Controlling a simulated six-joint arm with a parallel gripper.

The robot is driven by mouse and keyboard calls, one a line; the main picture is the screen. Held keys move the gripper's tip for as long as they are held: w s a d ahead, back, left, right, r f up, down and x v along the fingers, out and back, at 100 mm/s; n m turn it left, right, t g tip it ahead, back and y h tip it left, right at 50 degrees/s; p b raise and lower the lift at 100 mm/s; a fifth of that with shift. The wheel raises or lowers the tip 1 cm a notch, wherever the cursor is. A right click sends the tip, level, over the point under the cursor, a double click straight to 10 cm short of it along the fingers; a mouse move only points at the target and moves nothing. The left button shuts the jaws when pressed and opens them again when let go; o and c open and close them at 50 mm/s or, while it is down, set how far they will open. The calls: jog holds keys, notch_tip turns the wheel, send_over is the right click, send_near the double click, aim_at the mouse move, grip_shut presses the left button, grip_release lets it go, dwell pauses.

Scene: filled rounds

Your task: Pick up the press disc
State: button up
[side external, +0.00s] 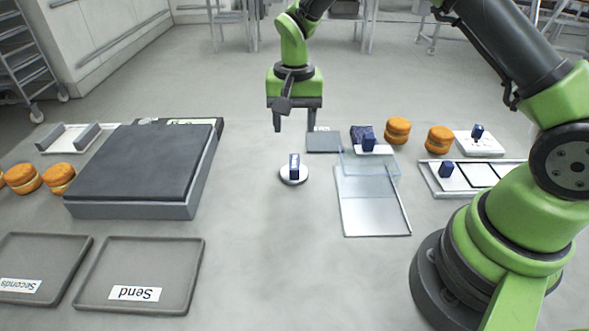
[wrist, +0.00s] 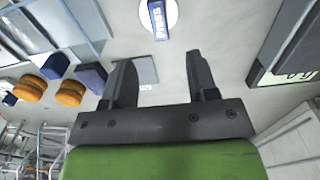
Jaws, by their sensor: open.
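The press disc (side external: 293,177) is a white round plate with an upright dark blue handle block on it. It stands flat on the grey floor-like surface near the middle of the side view. In the wrist view the press disc (wrist: 171,14) shows at the top edge, partly cut off, with a "PRESS" label on its blue handle. My gripper (side external: 294,129) is open and empty. It hangs pointing down above and behind the disc, clear of it. In the wrist view my gripper (wrist: 160,65) has its two fingers spread, with the disc beyond their tips.
A dark-topped grey block (side external: 145,165) stands left of the disc, a clear glassy tray (side external: 373,205) right. Two grey trays, "Send" (side external: 138,268) and "Seconds" (side external: 35,262), lie front left. Orange filled rounds (side external: 397,130) stand at both sides. A small grey plate (side external: 323,142) lies behind. Surface around the disc is clear.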

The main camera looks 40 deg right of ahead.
aim_at(294, 161)
notch_tip(294, 161, down, 10)
jog(key=shift+s+a+f, duration=0.1)
jog(key=shift+s+f, duration=0.05)
grip_shut()
dwell(0.5)
